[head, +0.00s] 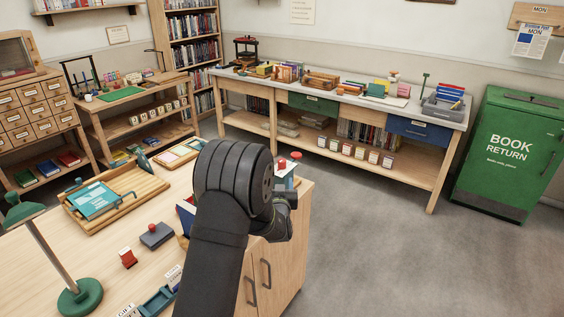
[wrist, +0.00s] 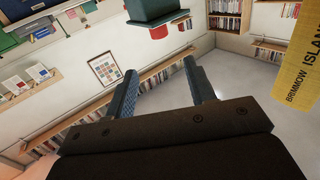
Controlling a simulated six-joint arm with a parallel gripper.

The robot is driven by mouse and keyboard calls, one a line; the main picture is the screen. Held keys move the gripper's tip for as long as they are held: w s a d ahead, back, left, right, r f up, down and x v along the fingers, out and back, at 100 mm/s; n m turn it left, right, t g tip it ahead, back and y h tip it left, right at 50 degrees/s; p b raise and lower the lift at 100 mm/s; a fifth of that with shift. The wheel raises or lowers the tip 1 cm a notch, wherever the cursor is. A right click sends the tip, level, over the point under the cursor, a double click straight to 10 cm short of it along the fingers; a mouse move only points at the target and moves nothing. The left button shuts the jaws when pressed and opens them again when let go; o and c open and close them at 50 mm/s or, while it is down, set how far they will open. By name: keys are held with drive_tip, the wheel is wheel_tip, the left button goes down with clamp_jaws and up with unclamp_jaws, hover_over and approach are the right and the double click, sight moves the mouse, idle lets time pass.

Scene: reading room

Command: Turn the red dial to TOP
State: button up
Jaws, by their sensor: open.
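In the head view a small red round piece (head: 282,164), perhaps the red dial, shows just right of my dark wrist, at the cabinet's far edge. A second red knob (head: 296,155) is beside it. No marking such as TOP is readable. In the wrist view a red piece (wrist: 158,32) shows against a dark green box-like body (wrist: 152,10), beyond my fingertips. In the head view my arm hides the fingers and part of the cabinet top.
A yellow lettered strip (wrist: 300,65) is at the wrist view's right. The floor right (head: 390,250) is clear.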

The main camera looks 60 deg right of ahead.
sight(282, 163)
drive_tip(key=x, duration=1.4)
drive_tip(key=shift+w+d, duration=0.15)
drive_tip(key=shift+d, duration=0.2)
drive_tip(key=c, duration=0.9)
